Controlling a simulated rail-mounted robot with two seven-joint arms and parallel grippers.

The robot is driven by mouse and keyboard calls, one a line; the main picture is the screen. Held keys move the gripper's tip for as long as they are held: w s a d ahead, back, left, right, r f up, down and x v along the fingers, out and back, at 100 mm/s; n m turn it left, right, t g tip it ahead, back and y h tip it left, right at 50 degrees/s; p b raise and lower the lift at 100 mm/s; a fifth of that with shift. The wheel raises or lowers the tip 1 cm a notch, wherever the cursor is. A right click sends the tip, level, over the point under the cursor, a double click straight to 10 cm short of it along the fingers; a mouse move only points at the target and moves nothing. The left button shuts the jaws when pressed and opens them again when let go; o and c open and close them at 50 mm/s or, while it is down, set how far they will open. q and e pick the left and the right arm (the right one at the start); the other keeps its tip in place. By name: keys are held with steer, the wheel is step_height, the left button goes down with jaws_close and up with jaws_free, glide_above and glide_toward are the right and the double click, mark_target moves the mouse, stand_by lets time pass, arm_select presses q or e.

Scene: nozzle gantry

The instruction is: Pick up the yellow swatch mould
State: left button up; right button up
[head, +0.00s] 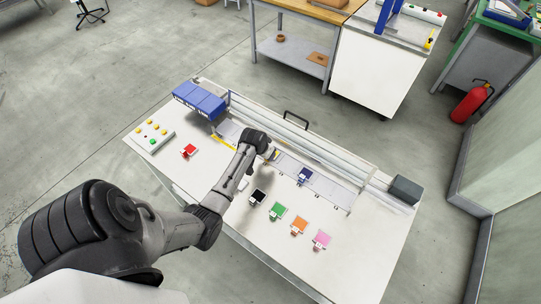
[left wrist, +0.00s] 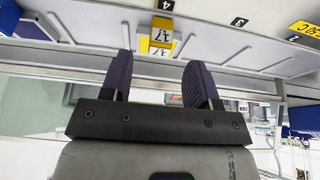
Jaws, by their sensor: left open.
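The yellow swatch mould (left wrist: 158,34) shows in the left wrist view as a small yellow block with a white, dark-marked label, beside the number 4 on a pale slotted rack (left wrist: 205,22). In the head view only a small yellow patch (head: 277,154) of it shows beside my gripper. My left gripper (left wrist: 160,62) is open and empty, with its two purple pads spread. The mould appears between the pads' lines, just beyond the fingertips. In the head view my left gripper (head: 269,150) is over the rack and largely hidden by its own wrist. My right gripper is not in view.
A dark blue swatch (head: 305,175) sits on the rack to the right. Black (head: 257,197), green (head: 277,210), orange (head: 298,226) and pink (head: 321,239) swatches lie in front. A red swatch (head: 189,150) and blue bins (head: 200,100) are left. A gantry rail (head: 300,137) runs behind.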

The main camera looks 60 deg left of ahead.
arm_select(q)
steer(key=shift+x, duration=1.85)
steer(key=shift+c, duration=0.3)
steer(key=c, duration=0.9)
steer(key=shift+c, duration=0.3)
steer(key=shift+r, duration=0.1)
